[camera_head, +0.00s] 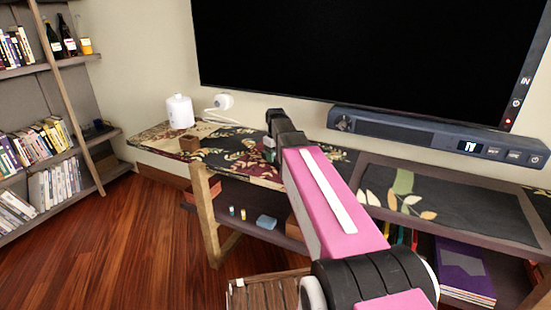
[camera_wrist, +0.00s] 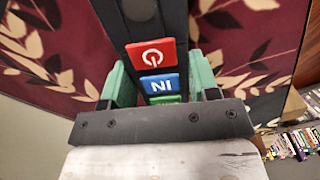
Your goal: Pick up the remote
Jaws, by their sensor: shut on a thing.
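The remote (camera_wrist: 153,20) is a dark bar with a red power button, a blue button marked IN and a green button at its near end. In the wrist view it runs up from between the green finger pads of my gripper (camera_wrist: 160,84). The pads press on its two sides, and its far end runs out of the picture. In the head view my gripper (camera_head: 269,150) is small, over the patterned table top, and I cannot make out the remote there. I cannot tell whether the remote touches the table.
A soundbar (camera_head: 430,135) is under the large screen (camera_head: 370,50). Bookshelves (camera_head: 50,150) stand left, with open wooden floor (camera_head: 140,240) before them.

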